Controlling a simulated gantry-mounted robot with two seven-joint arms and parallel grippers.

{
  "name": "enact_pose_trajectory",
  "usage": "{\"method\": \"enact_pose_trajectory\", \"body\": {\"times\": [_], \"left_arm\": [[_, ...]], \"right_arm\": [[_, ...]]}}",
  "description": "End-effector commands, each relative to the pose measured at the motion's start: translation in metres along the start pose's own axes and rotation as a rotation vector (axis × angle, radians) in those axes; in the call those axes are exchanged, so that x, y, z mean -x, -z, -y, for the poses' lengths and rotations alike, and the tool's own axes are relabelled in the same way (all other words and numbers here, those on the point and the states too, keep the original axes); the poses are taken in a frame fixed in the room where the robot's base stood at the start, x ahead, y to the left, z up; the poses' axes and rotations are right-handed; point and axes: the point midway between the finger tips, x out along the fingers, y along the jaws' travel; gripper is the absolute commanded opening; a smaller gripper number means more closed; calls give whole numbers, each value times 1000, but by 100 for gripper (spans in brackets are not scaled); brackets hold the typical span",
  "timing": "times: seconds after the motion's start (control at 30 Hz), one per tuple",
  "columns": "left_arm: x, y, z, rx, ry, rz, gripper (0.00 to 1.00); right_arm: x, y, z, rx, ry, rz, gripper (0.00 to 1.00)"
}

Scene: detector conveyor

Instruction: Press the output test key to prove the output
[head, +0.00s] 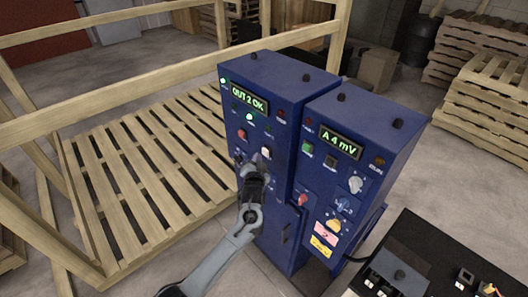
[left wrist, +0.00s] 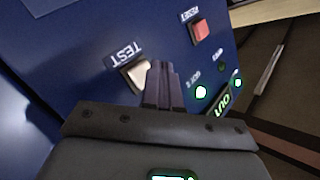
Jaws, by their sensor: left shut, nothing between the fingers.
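The output test key is a pale square button labelled TEST in the left wrist view (left wrist: 134,76), on the front of a blue cabinet. In the head view the pale key (head: 266,153) shows on the left blue cabinet, just above my left gripper. My left gripper (head: 259,164) is shut and empty. In the left wrist view its fingertips (left wrist: 161,68) overlap the key's right edge; I cannot tell whether they touch it. The cabinet display (head: 249,98) reads "OUT 2 OK". A green lamp (head: 250,116) is lit below it. My right gripper is not in view.
A red RESET button (left wrist: 200,30) sits near the TEST key. A second blue cabinet (head: 345,225) with a display reading "A 4 mV" and several knobs stands close on the right. A slatted wooden conveyor frame (head: 150,165) is at left. A dark box with controls (head: 440,255) is at lower right.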

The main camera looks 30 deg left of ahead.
Motion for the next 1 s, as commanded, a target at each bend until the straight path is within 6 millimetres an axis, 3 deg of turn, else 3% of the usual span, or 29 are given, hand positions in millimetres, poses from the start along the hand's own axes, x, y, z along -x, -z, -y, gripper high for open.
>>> {"method": "enact_pose_trajectory", "body": {"times": [0.27, 0.7, 1.0], "left_arm": [[1, 0, 1, 0, 0, 0, 0], [26, -17, 20, -1, 0, 1, 0], [35, -26, 25, 0, 0, 1, 0]], "right_arm": [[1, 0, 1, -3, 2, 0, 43], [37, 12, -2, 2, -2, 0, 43], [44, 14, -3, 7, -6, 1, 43]]}}
